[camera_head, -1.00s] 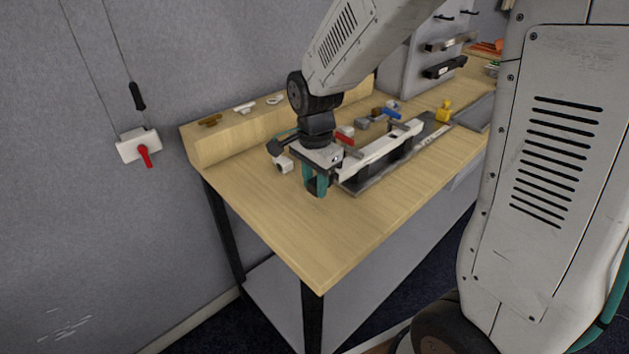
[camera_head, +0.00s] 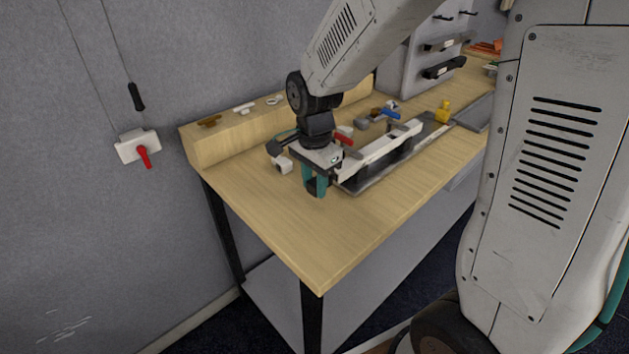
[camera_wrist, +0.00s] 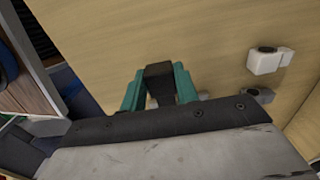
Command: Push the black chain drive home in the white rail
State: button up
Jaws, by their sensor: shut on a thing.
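The white rail (camera_head: 388,147) lies lengthwise on a dark grey base on the table, with its near end just to the right of my gripper. My gripper (camera_head: 315,186) points down beside that end, low over the wooden top. Its teal fingers, seen in the wrist view (camera_wrist: 160,90), are shut on a black block (camera_wrist: 159,75), which I take to be the chain drive. In the head view the black piece (camera_head: 314,189) shows only partly between the fingers. Whether it touches the rail is hidden.
A small white fitting (camera_head: 282,164) with a dark hole lies left of my gripper. Red, grey and blue parts (camera_head: 390,115) lie behind the rail, and a yellow piece (camera_head: 443,112) stands at its far end. The table's front left area (camera_head: 290,235) is clear.

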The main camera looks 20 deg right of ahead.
jog(key=shift+w+d, duration=0.3)
jog(key=shift+d, duration=0.55)
jog(key=shift+w+d, duration=0.3)
jog(key=shift+d, duration=0.55)
jog(key=o, duration=1.1)
jog(key=shift+c, duration=0.2)
notch_tip(320, 180, up, 8)
jog(key=shift+f, duration=0.1)
